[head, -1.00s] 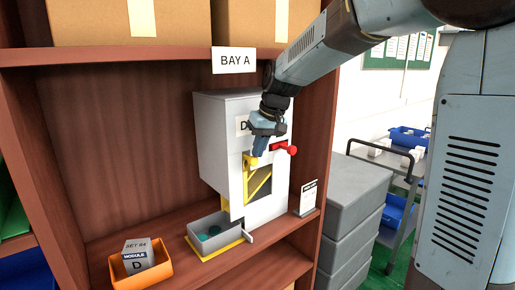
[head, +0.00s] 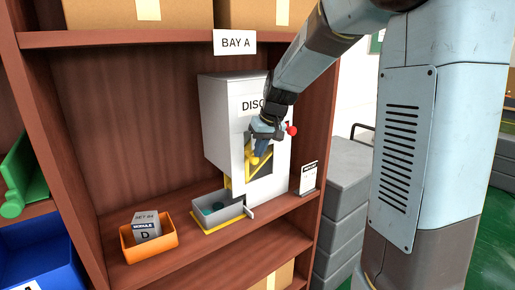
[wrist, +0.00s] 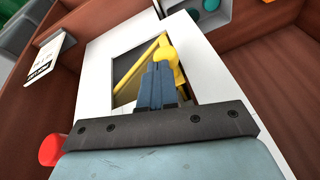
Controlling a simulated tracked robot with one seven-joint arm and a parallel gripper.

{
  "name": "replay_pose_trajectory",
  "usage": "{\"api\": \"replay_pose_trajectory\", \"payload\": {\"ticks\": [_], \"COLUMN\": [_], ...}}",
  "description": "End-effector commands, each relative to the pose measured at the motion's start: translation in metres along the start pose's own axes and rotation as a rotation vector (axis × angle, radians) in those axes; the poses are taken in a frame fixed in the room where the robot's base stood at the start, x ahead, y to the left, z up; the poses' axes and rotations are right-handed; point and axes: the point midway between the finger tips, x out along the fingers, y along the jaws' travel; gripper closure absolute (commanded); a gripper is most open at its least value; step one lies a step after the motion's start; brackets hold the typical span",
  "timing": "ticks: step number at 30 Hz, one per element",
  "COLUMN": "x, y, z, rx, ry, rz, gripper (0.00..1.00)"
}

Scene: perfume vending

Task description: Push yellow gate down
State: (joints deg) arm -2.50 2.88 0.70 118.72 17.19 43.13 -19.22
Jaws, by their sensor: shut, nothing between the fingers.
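The white dispenser (head: 223,125) stands on the shelf, with a dark window in its front face. In the wrist view the yellow gate (wrist: 169,58) shows just beyond my fingers. My gripper (head: 259,152) is shut and empty, with its blue fingertips at the gate's upper part. In the wrist view my gripper (wrist: 160,70) hides part of the window and gate. I cannot tell whether the fingertips touch the tab.
A red knob (head: 291,130) sticks out to the right of my gripper. A grey tray (head: 217,213) sits below the dispenser. An orange bin (head: 151,248) with a grey module box (head: 147,228) stands to the left. A small sign (head: 308,178) stands at right.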

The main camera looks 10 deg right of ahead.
Motion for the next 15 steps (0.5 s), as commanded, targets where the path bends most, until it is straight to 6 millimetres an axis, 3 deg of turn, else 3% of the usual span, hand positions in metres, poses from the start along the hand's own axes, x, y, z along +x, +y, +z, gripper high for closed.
{"api": "replay_pose_trajectory", "payload": {"ticks": [1, 8, 15], "x": [0.007, 0.006, -0.026], "y": [-0.001, 0.000, 0.001], "z": [0.005, 0.006, 0.002], "rx": [0.000, 0.000, 0.000], "ry": [-0.018, -0.021, -0.011], "rz": [-0.003, -0.004, -0.001], "gripper": [1.00, 1.00, 1.00]}}
